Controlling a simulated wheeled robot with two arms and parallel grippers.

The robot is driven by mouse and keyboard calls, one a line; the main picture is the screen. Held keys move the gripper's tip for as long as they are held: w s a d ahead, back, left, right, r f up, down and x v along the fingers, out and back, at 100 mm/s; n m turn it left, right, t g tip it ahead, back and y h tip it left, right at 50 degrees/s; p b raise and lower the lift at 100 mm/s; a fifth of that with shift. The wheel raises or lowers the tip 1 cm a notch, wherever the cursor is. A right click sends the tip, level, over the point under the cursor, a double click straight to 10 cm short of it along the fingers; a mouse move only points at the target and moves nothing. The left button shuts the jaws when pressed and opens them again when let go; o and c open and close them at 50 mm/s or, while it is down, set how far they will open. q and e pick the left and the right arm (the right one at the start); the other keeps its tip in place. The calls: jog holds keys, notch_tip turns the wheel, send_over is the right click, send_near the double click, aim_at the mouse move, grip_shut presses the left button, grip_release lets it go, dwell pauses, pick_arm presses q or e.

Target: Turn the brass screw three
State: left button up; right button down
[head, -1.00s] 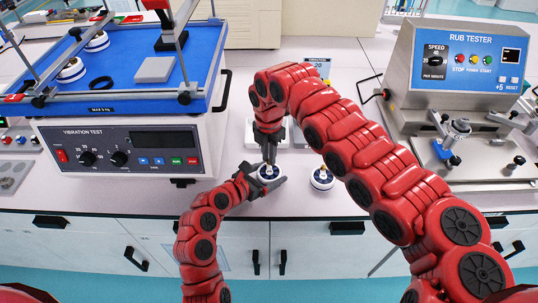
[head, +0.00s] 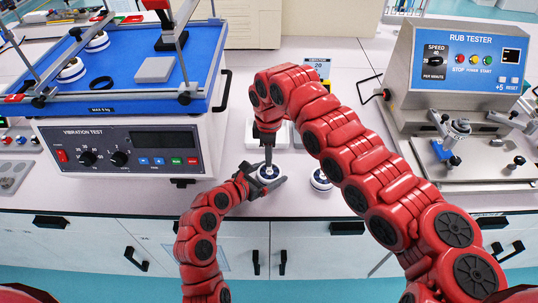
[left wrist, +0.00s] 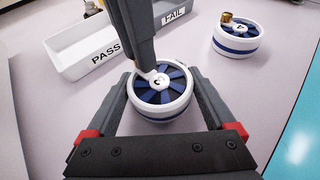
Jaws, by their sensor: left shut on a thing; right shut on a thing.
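A round white and blue part (head: 268,174) sits at the table's front edge between the fingers of my left gripper (head: 268,178), which is shut on its sides. The left wrist view shows its blue-spoked top (left wrist: 163,88). My right gripper (head: 268,158) points straight down onto this part, its fingertips at the top near the far rim. It is shut on the brass screw there, which the fingers hide. A second such part (head: 321,180) stands to the right, partly behind my right arm. In the left wrist view it carries a brass screw (left wrist: 227,17) near its rim.
A tray marked PASS (left wrist: 76,62) and another marked FAIL (left wrist: 172,14) stand behind the held part. The vibration tester (head: 120,150) is on the left, and the rub tester (head: 460,65) on the right. Bare tabletop lies around the parts.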

pick_arm(q)
jog(key=shift+s+f, duration=0.1)
jog(key=shift+f, duration=0.15)
pick_arm(e)
jog(key=m, duration=0.3)
jog(key=shift+a+m, duration=0.1)
jog(key=shift+m, duration=0.2)
jog(key=m, duration=0.4)
jog(key=shift+m, duration=0.3)
pick_arm(q)
jog(key=shift+f, duration=0.1)
pick_arm(e)
jog(key=m, duration=0.3)
jog(key=shift+w+m, duration=0.1)
jog(key=shift+m, duration=0.2)
jog(key=m, duration=0.3)
jog(key=shift+m, duration=0.3)
jog(key=m, duration=0.6)
jog(key=shift+r+m, duration=0.1)
jog(key=shift+m, duration=0.2)
jog(key=m, duration=0.6)
jog(key=shift+d+m, duration=0.2)
jog(key=shift+m, duration=0.2)
jog(key=c, duration=0.8)
grip_release()
